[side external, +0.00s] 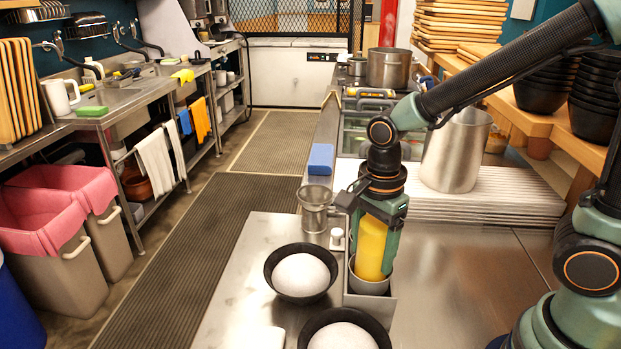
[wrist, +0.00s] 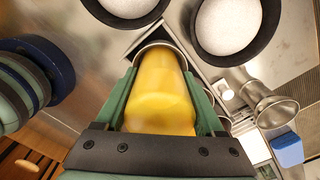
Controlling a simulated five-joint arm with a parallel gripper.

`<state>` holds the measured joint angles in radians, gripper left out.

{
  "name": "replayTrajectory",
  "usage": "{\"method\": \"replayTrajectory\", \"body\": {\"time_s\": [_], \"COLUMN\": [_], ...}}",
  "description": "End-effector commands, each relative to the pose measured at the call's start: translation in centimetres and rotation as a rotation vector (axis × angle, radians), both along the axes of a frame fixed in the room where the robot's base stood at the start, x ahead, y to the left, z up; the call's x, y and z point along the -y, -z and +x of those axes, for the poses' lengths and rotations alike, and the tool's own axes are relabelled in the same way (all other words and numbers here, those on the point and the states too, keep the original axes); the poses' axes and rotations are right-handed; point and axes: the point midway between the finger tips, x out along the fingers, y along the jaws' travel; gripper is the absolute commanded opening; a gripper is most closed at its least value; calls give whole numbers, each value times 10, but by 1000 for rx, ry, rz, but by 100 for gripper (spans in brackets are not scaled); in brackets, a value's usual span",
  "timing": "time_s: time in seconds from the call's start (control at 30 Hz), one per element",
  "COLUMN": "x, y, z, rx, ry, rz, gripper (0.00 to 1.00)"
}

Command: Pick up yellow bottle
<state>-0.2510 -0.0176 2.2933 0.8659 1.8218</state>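The yellow bottle (side external: 370,248) stands upright in a round metal cup (side external: 368,284) of a steel holder on the counter. My gripper (side external: 380,262) points down over it, with the bottle between its fingers. In the wrist view the bottle (wrist: 160,95) fills most of the space between the two green fingers of my gripper (wrist: 161,74). The fingers lie close along both its sides; whether they press on it I cannot tell. The bottle's lower end is hidden in the cup.
Two black bowls with white contents, one (side external: 301,273) left of the holder and one (side external: 343,331) in front, stand close by. A metal strainer-like pot (side external: 315,207) and a blue block (side external: 320,159) are behind. A large steel pot (side external: 455,150) stands right. The counter right of the holder is clear.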

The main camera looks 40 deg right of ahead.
Motion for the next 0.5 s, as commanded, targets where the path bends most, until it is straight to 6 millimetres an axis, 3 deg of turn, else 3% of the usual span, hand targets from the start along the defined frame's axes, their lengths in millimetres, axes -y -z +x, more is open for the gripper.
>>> {"method": "replayTrajectory", "body": {"time_s": [0.5], "x": [0], "y": [-12], "z": [1], "rx": [4], "ry": [0], "rz": [1], "gripper": [56]}}
